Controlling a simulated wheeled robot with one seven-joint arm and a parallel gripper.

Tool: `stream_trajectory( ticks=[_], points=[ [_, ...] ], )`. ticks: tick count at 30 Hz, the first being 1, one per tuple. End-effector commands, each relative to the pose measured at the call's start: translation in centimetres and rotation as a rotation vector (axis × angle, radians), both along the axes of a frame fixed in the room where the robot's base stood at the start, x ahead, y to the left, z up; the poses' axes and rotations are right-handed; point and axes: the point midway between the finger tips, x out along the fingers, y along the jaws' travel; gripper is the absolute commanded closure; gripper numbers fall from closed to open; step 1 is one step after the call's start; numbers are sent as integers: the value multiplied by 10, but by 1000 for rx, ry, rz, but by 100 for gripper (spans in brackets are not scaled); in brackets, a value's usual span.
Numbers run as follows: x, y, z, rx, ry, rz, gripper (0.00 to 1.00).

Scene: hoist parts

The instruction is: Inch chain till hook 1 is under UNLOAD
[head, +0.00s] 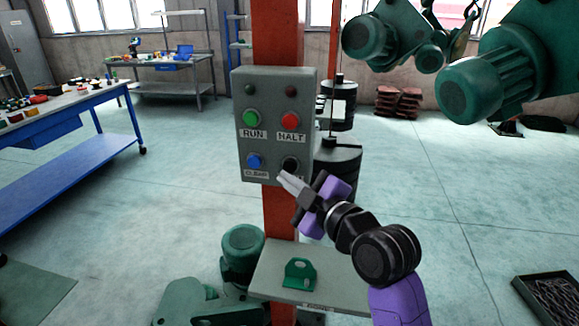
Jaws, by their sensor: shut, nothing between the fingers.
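A grey control box (275,125) is fixed to an orange-red post (277,35). It has a green RUN button (251,119), a red HALT button (291,121), a blue button (254,161) with a label that seems to read CLEAR, and a black button (290,164). My gripper (283,178) is shut and empty. Its tips appear just below the black button and cover most of that button's label. I cannot tell whether they touch the box. Two small lamps at the top of the box look dark. No numbered hook or UNLOAD sign can be read here.
A grey shelf (345,270) with a green bracket (300,276) juts out below the box. Green motors hang at upper right (488,85), with a hook-like part (461,38) between them. A blue-legged bench (90,98) stands left. A dark crate (550,300) lies lower right.

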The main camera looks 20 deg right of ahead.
Motion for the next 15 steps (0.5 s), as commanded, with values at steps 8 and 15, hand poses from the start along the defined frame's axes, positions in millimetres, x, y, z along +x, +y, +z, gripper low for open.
stream_trajectory(
  ticks=[8,15],
  points=[
    [-21,16,0,1,1,1,100],
    [-32,24,0,0,0,1,100]
  ],
)
